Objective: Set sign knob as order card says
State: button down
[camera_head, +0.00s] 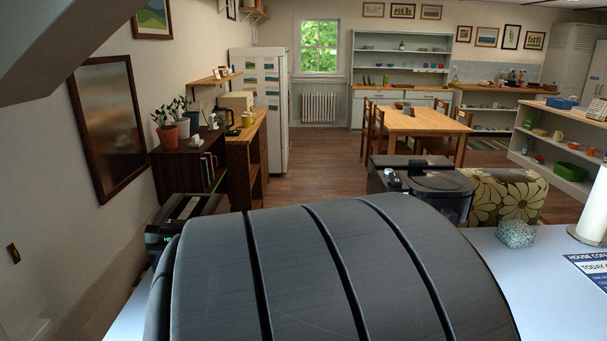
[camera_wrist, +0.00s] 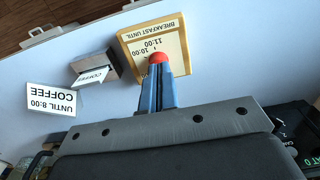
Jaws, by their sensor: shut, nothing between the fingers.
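In the wrist view, a yellow-framed sign (camera_wrist: 172,32) shows upside down and reads "BREAKFAST UNTIL" with "10:00" and "11:00". A white card (camera_wrist: 55,100) left of the sign reads "UNTIL 8:00 COFFEE". In the head view, a printed card (camera_head: 590,268) is cut off at the right edge; "HOUSE COF…" and "TODAY" show. My gripper is not visible there.
A grey block (camera_wrist: 98,65) holding a "COFFEE" slip stands between the white card and the sign. A dark device with green text (camera_wrist: 300,145) is at lower right. In the head view, a speckled box (camera_head: 516,233) and paper roll (camera_head: 593,212) stand on the pale counter (camera_head: 535,285).

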jog(key=shift+f, duration=2.65)
jog(key=shift+w, duration=0.2)
jog(key=shift+d, duration=0.5)
jog(key=shift+s, duration=0.45)
notch_tip(320, 180, up, 6)
jog(key=c, duration=2.1)
grip_release()
